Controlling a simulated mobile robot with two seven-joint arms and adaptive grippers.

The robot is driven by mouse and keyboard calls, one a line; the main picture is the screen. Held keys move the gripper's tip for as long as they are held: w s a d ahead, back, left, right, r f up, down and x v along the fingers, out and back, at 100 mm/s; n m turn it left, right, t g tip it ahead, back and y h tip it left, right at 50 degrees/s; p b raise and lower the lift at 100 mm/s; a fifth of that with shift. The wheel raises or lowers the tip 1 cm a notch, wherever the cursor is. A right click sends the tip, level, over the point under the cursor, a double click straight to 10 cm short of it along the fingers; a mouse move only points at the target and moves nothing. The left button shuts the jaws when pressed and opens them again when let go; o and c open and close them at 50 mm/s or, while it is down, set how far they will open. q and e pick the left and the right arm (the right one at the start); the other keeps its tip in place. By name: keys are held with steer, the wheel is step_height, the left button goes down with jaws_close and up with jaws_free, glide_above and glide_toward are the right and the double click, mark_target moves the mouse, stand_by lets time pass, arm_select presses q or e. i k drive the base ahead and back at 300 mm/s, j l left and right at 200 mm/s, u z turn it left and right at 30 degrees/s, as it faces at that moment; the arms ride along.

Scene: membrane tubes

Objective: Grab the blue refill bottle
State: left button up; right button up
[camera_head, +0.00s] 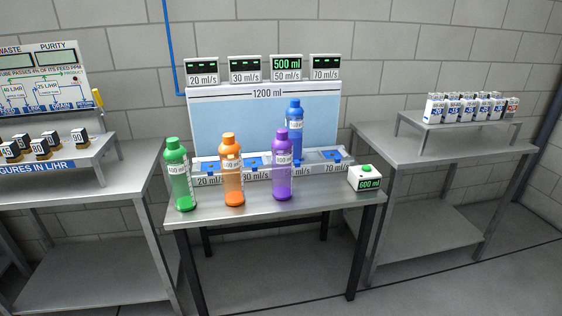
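The blue refill bottle (295,130) stands upright at the back of the middle table, on the dispenser's ledge, in front of the pale blue panel. It appears to be at the 50 ml/s spot, under the display reading 500 ml. The purple bottle (281,167) stands in front of it and to its left, hiding part of its lower left side. Neither of my grippers is in view.
An orange bottle (232,172) and a green bottle (179,176) stand along the front left of the middle table (330,199). A white box with a green button (365,178) sits at its right. Side tables hold small black blocks (43,147) and white cartons (470,107).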

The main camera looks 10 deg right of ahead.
mark_target(294, 115)
steer(key=i+l, duration=0.1)
steer(key=l, duration=0.3)
steer(key=i+l+z, duration=0.15)
steer(key=l, duration=0.25)
steer(key=i+l, duration=0.1)
steer(key=l, duration=0.3)
steer(key=i+l+z, duration=0.1)
steer(key=l, duration=0.3)
steer(key=i+l+z, duration=0.1)
steer(key=l, duration=0.25)
steer(key=i, duration=0.1)
